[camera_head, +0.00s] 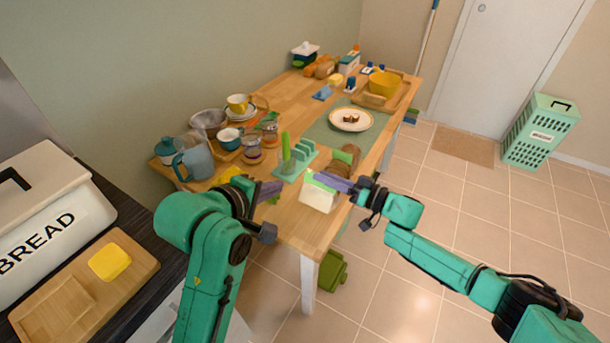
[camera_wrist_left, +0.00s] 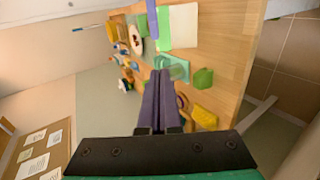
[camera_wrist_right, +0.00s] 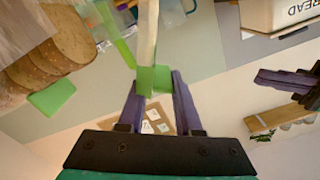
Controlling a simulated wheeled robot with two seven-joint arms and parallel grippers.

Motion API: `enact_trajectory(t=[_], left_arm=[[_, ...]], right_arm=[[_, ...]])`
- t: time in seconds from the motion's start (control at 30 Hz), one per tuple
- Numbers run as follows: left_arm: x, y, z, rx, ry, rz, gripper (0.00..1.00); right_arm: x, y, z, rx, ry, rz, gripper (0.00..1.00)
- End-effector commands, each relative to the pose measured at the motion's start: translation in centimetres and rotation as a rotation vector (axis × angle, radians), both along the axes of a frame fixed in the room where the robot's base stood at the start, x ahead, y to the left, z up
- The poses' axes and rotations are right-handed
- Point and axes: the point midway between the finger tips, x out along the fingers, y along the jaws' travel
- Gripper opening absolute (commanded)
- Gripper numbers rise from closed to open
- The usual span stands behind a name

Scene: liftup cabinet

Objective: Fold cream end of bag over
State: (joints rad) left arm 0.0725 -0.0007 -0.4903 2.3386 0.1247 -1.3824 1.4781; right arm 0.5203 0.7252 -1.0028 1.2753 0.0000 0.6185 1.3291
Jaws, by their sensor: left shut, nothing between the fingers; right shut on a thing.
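The bread bag lies at the table's near right corner, with a brown loaf (camera_head: 346,163) at its far part. Its cream end (camera_head: 318,197) faces me, with a green strip along its top edge; it also shows in the left wrist view (camera_wrist_left: 183,27). My right gripper (camera_head: 333,183) is shut at that edge. In the right wrist view a cream strip (camera_wrist_right: 148,35) with a green tip (camera_wrist_right: 153,79) lies between its fingers, and bread slices (camera_wrist_right: 60,52) are beside it. My left gripper (camera_head: 272,189) is shut and empty, left of the cream end, apart from it.
A green rack (camera_head: 296,160) stands left of the bag. Cups, jars and a jug (camera_head: 193,160) crowd the table's left side. A plate (camera_head: 351,119) on a green mat lies behind the bag. The bread bin (camera_head: 45,210) and butter (camera_head: 109,262) are on the near left counter.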

Motion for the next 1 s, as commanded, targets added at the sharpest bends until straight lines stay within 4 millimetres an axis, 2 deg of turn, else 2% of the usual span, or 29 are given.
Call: enact_trajectory(t=[0.07, 0.17, 0.7, 0.83, 1.0], left_arm=[[-0.2, -0.5, 0.4, -0.035, 0.006, -0.002, 0.0], [0.6, -1.0, -0.1, -0.037, 0.008, 0.0, 0.0], [8.4, -6.5, -5.8, -0.031, 0.005, 0.0, 0.0], [9.3, -7.2, -6.4, -0.032, 0.005, 0.001, 0.0], [9.5, -7.4, -6.6, -0.033, 0.004, 0.001, 0.0]], right_arm=[[0.0, 0.0, 0.1, 0.001, -0.001, 0.001, 0.0], [0.0, 0.0, 0.1, 0.001, -0.001, 0.001, 0.0], [0.0, 0.0, 0.1, 0.001, -0.002, 0.0, 0.0], [0.0, 0.0, 0.1, 0.001, -0.002, 0.0, 0.0], [0.0, 0.0, 0.1, 0.001, -0.002, 0.0, 0.0]])
